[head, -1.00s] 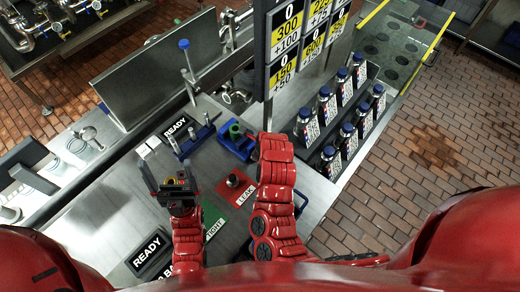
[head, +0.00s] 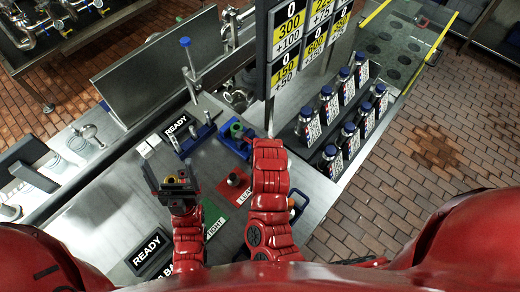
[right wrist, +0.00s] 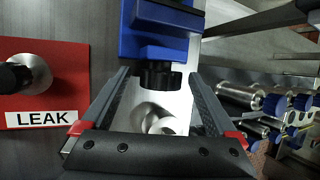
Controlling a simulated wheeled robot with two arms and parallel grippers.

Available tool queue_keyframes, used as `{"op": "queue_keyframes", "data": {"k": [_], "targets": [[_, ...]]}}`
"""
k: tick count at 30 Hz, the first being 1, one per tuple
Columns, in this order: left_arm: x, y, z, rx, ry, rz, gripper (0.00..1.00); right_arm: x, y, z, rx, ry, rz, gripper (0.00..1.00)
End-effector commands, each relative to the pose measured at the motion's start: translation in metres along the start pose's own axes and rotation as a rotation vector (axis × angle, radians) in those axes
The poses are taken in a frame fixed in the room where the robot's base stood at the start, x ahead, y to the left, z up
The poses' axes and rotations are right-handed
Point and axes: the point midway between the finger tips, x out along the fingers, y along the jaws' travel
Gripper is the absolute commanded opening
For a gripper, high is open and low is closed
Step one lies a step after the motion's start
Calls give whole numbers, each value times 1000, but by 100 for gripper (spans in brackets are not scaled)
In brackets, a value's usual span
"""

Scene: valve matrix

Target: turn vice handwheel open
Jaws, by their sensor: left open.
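The blue vice (head: 236,140) stands on the steel bench with a green piece at its top; its blue body also shows in the right wrist view (right wrist: 160,35). Its dark ribbed handwheel (right wrist: 160,76) is at the front of the vice. My right gripper (right wrist: 160,84) is open, one finger on each side of the handwheel; the picture does not show contact. In the head view my right forearm hides this gripper and the handwheel. My left gripper (head: 171,180) is open and empty above the bench, left of the vice.
A red LEAK plate (head: 245,195) with a black knob and a green plate (head: 211,216) lie near my arms. A rack of blue-capped bottles (head: 340,115) stands right of the vice. A score board (head: 300,40) rises behind it.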

Motion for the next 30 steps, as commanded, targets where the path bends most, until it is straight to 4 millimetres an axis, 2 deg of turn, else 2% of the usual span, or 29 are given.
{"op": "queue_keyframes", "data": {"k": [6,9,14,16,25,30], "targets": [[1,0,0,0,0,0,94,-1,-1,0,0,-1,-1,94],[6,0,-1,0,0,0,94,-8,-1,2,1,-2,-1,94],[29,-2,-5,0,0,0,94,-39,-4,4,2,-3,-3,94],[22,-1,-4,0,1,0,94,-45,-1,3,-1,-6,-6,94],[23,-1,-4,0,0,0,94,-98,-1,2,0,-6,-6,94],[23,-1,-4,0,0,0,94,-115,-1,1,-1,-2,-3,94]]}}
